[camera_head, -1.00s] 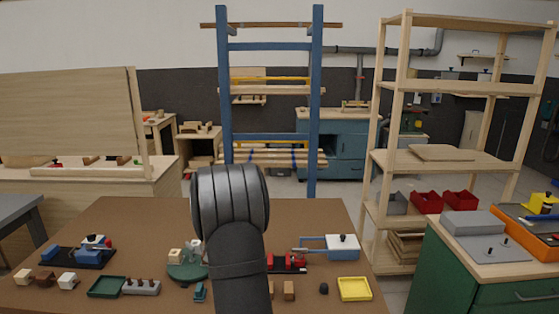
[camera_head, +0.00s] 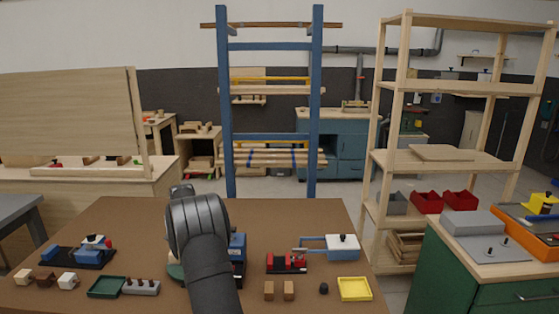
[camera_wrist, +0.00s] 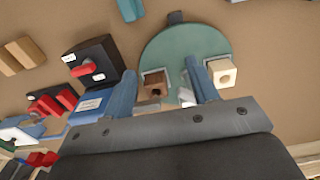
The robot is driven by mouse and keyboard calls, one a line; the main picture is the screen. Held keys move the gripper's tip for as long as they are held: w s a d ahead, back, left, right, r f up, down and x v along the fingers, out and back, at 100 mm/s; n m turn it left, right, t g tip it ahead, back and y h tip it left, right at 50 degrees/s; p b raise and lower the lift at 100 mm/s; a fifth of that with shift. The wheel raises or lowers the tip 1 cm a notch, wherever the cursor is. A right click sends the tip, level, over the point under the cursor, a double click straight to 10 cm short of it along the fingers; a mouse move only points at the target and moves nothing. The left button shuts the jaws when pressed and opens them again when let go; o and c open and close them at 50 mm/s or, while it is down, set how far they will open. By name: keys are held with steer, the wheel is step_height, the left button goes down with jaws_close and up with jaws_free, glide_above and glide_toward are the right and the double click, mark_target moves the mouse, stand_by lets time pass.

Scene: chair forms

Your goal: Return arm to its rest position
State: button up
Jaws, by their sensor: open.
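My gripper (camera_wrist: 160,72) shows in the wrist view as two blue fingers spread apart with nothing between them that they grip. It is over the brown table (camera_head: 120,220), above a round green disc (camera_wrist: 190,40). In the head view my dark arm covers most of the gripper and disc; only the disc's left edge (camera_head: 174,270) shows there.
A black box with a red knob (camera_wrist: 92,62) lies beside the disc. On the table are a red vise (camera_head: 287,262), a blue-and-white box (camera_head: 342,247), a yellow tray (camera_head: 354,289), a green tray (camera_head: 107,287) and several small blocks. Bare table lies toward the back.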

steer(key=w+a+f, duration=0.1)
steer(key=a, duration=0.4)
steer(key=shift+a+f, duration=0.25)
steer(key=shift+a, duration=0.15)
steer(key=o, duration=1)
steer(key=shift+r, duration=0.1)
steer(key=s+r+t, duration=0.1)
steer(key=r, duration=0.3)
steer(key=s+d+r+t, duration=0.1)
steer(key=r+t, duration=0.1)
steer(key=r, duration=0.3)
steer(key=d+r+t, duration=0.1)
steer(key=r, duration=0.3)
steer(key=shift+s+d+r+t, duration=0.1)
steer(key=shift+s+r+t, duration=0.2)
steer(key=shift+s+r, duration=0.1)
steer(key=x, duration=1)
steer(key=shift+r, duration=0.15)
steer(key=v, duration=0.9)
steer(key=shift+s+r, duration=0.2)
steer(key=shift+r, duration=0.15)
